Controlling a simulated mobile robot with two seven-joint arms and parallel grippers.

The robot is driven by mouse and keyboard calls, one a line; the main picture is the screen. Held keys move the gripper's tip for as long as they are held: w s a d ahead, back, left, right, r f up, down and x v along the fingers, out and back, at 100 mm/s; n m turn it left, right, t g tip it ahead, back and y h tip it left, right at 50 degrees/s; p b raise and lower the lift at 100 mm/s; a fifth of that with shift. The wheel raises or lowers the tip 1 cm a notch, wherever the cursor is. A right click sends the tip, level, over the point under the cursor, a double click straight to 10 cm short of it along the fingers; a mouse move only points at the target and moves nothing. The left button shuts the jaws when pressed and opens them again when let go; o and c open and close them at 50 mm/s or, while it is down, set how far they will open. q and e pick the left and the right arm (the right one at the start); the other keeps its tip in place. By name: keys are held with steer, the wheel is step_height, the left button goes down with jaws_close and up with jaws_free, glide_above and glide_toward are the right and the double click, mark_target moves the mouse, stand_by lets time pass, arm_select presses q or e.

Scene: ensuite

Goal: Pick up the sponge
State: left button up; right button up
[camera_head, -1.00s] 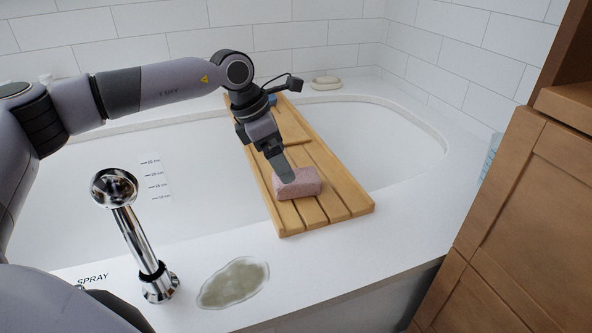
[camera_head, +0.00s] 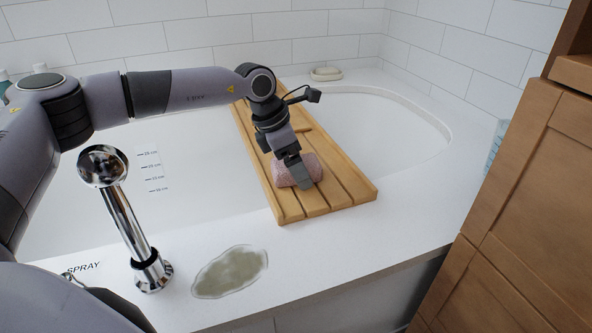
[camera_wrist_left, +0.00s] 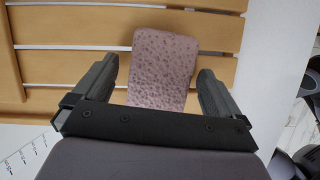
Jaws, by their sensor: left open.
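The pink, pitted sponge (camera_head: 284,176) lies on the wooden bath tray (camera_head: 345,190), near its front end. My left gripper (camera_head: 302,180) is over the sponge in the head view and partly hides it. In the left wrist view the sponge (camera_wrist_left: 163,68) shows between the two spread fingers of my left gripper (camera_wrist_left: 153,85), with a gap on each side. The gripper is open and holds nothing. The sponge's near end is hidden behind the gripper body in that view. My right gripper is not in view.
The tray lies across the white bathtub (camera_head: 395,125). A chrome hand shower (camera_head: 125,215) stands upright on the front ledge, beside a greenish puddle (camera_head: 230,272). A soap dish (camera_head: 327,74) sits on the back rim. A wooden cabinet (camera_head: 520,210) stands at the right.

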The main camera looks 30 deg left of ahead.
arm_select(q)
steer(key=shift+f, duration=0.25)
stand_by(0.4)
steer(key=c, duration=1)
